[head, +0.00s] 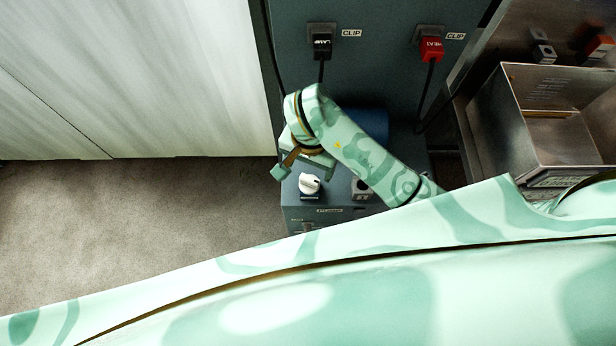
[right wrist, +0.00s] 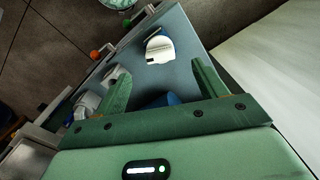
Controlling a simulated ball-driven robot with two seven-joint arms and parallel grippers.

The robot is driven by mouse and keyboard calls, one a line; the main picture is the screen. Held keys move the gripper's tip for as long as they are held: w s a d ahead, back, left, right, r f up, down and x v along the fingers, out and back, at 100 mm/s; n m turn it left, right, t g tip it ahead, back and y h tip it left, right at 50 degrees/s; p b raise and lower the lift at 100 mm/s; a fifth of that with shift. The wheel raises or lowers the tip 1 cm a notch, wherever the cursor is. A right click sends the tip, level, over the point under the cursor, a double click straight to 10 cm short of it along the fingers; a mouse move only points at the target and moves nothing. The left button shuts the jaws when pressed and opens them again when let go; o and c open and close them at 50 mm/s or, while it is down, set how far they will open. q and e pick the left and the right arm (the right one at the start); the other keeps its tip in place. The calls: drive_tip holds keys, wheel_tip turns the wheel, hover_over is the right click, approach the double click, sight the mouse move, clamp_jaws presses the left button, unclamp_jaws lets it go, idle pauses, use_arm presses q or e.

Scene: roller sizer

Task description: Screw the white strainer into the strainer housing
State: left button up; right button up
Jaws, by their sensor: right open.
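The white strainer (head: 309,184) shows as a round white cap with a raised grip bar on the top of the blue-grey machine block (head: 300,212). It also shows in the right wrist view (right wrist: 160,49). It sits at the strainer housing's place; the housing opening is hidden beneath it, and I cannot tell how deep it is seated. My right gripper (head: 302,172) is just behind the strainer in the head view. In the right wrist view its two green fingers (right wrist: 160,68) are spread apart and empty, with the strainer beyond their tips. My left gripper is not in view.
A square grey fitting (head: 361,187) stands right of the strainer. A black clip plug (head: 321,45) and a red clip plug (head: 431,48) with cables hang on the back panel. An open metal bin (head: 545,115) stands at the right. Floor at the left is clear.

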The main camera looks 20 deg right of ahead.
wheel_tip(320, 180, down, 6)
drive_tip(key=shift+s+f+b, duration=0.1)
drive_tip(key=shift+f+b, duration=0.05)
drive_tip(key=shift+b, duration=0.95)
wheel_tip(320, 180, down, 2)
drive_tip(key=shift+f+b, duration=0.1)
drive_tip(key=shift+b, duration=0.3)
drive_tip(key=shift+f, duration=0.3)
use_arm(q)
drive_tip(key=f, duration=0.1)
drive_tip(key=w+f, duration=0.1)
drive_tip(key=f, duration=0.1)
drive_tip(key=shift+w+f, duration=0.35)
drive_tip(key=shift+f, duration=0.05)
use_arm(e)
drive_tip(key=c, duration=1.2)
drive_tip(key=m, duration=0.3)
drive_tip(key=shift+a+r+p, duration=0.1)
drive_tip(key=shift+a+p, duration=0.05)
drive_tip(key=shift+p, duration=0.15)
drive_tip(key=shift+c, duration=0.2)
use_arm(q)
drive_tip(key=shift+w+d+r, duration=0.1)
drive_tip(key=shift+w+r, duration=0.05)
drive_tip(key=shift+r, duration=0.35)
use_arm(e)
drive_tip(key=shift+m, duration=1.4)
